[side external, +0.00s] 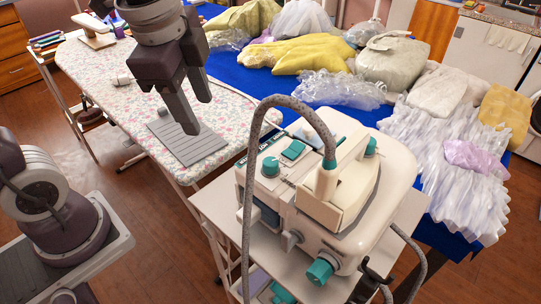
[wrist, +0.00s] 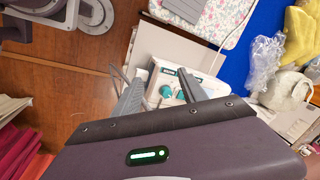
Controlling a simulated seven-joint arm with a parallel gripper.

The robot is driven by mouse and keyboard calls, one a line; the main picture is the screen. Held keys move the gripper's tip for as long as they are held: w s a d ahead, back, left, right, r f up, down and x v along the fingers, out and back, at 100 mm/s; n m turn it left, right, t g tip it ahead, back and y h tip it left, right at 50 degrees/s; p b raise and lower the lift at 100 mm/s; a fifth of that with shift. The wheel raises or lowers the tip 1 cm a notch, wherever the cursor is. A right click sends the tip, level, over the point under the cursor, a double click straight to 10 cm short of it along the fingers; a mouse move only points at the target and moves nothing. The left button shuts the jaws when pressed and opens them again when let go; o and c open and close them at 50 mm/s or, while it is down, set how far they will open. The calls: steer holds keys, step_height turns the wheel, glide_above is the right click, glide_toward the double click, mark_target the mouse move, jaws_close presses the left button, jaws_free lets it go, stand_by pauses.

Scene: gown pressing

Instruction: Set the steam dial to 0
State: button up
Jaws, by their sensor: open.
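The cream steam station (side external: 400,185) stands on a white cart, with an iron (side external: 340,190) resting on top. It carries several teal controls: a round dial (side external: 270,166) on the left of its top, a knob (side external: 370,146) at the back right, and a larger knob (side external: 320,270) low on the front. I cannot tell which is the steam dial or read any setting. My gripper (side external: 196,112) is open and empty above the ironing board, left of the station and apart from it. In the wrist view, a teal dial (wrist: 166,91) shows between my fingers.
A grey hose (side external: 248,200) arches over the station's left side and is an obstacle. The floral ironing board (side external: 90,75) with a grey rest plate (side external: 188,145) lies behind left. A blue table (side external: 235,75) with garments and plastic wrap stands at the back.

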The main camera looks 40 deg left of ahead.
mark_target(271, 161)
steer(key=w+d+f+m+g, duration=0.1)
steer(key=w+d+m, duration=0.1)
steer(key=w+m, duration=0.1)
steer(key=w+d+f+m+g, duration=0.1)
steer(key=w+d+f+m, duration=0.1)
steer(key=m, duration=0.2)
steer(key=w+d+f+m+h, duration=0.1)
steer(key=w+d+f+m, duration=0.1)
steer(key=w+d+m, duration=0.1)
steer(key=shift+w+d+f+m+g, duration=0.1)
steer(key=shift+w+m+g, duration=0.25)
steer(key=shift+m+g, duration=0.05)
step_height(271, 161, down, 7)
steer(key=shift+f, duration=0.1)
steer(key=shift+c, duration=0.4)
jaws_close()
